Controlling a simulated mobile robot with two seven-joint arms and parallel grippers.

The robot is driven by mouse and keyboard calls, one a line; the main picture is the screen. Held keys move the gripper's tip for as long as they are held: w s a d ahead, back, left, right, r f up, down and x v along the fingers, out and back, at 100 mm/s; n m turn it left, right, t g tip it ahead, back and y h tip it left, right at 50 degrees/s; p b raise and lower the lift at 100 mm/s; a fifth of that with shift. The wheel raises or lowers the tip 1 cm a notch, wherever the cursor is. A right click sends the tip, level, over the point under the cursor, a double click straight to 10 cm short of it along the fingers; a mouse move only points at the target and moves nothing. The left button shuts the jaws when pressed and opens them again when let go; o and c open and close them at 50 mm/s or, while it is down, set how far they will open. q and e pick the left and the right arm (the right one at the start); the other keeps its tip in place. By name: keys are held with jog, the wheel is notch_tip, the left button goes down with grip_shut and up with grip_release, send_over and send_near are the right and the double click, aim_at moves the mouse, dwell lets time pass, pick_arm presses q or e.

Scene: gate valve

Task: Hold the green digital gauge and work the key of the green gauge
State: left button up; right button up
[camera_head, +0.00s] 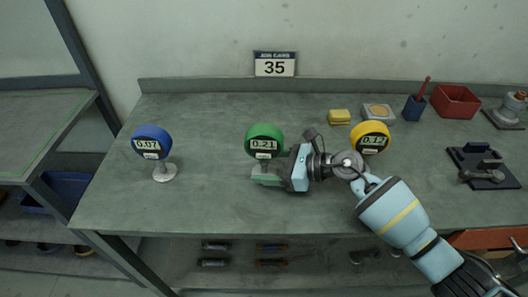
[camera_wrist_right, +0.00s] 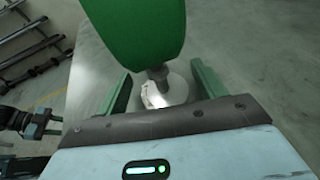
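The green gauge (camera_head: 264,139) stands upright on a short stem at the middle of the table, its display reading 0.21. In the right wrist view its green body (camera_wrist_right: 140,30) fills the top, with the stem and pale round base (camera_wrist_right: 172,92) below. My right gripper (camera_head: 266,175) is low at the stem. In the wrist view its green fingers (camera_wrist_right: 162,90) are on either side of the stem, with gaps on both sides. The gauge's key cannot be made out. What seems to be my left gripper (camera_wrist_right: 46,122) shows small at the wrist view's left edge, off the table.
A blue gauge (camera_head: 151,142) reading 0.07 stands left and a yellow gauge (camera_head: 371,136) right, near my right arm. A yellow block (camera_head: 339,116), blue cup (camera_head: 415,108), red bin (camera_head: 456,101) and black fixture (camera_head: 484,168) are at the right. The table is clear between the blue and green gauges.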

pick_arm(q)
jog(key=shift+c, duration=0.2)
pick_arm(e)
jog(key=c, duration=1.3)
pick_arm(q)
jog(key=shift+f, duration=0.1)
grip_shut()
dwell(0.4)
